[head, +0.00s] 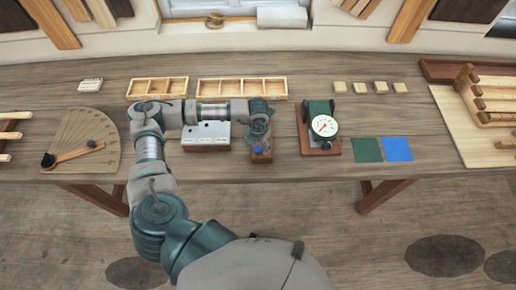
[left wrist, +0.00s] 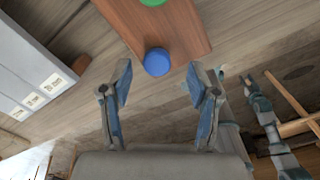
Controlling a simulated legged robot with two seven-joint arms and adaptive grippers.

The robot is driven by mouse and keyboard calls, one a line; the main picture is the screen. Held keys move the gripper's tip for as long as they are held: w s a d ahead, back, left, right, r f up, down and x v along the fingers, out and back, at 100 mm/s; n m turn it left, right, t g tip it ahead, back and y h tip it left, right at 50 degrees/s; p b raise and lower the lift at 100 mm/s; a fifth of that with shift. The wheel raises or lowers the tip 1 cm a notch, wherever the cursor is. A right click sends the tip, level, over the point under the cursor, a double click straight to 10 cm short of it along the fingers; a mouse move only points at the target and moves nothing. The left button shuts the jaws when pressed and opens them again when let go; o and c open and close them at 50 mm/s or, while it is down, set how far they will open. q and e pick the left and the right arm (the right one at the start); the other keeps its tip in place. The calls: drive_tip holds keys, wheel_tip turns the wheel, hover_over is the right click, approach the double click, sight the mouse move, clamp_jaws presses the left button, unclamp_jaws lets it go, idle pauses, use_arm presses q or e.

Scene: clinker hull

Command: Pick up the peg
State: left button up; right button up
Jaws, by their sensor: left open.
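A short brown wooden block (left wrist: 185,30) lies on the bench and carries a blue round-topped peg (left wrist: 157,62) near its end and a green round piece (left wrist: 152,2) farther up, cut by the frame's edge. In the head view the block (head: 261,158) and blue peg (head: 258,149) show just below my left gripper (head: 259,134), which hides the rest. My left gripper (left wrist: 160,80) is open and empty, its two fingers spread either side of the blue peg. I see no contact; the height gap is hard to judge.
A grey labelled box (head: 206,133) stands close left of the block, and a dial gauge on a stand (head: 322,125) to its right. Wooden trays (head: 242,88) lie behind. Green (head: 366,150) and blue (head: 397,149) squares lie farther right. Bare bench lies between block and gauge.

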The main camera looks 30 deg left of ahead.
use_arm(q)
drive_tip(key=shift+w+f, duration=0.15)
drive_tip(key=shift+f, duration=0.75)
drive_tip(key=shift+a+f, duration=0.1)
drive_tip(key=shift+a, duration=0.25)
drive_tip(key=c, duration=0.9)
drive_tip(key=shift+o, duration=0.2)
drive_tip(key=shift+d, duration=0.25)
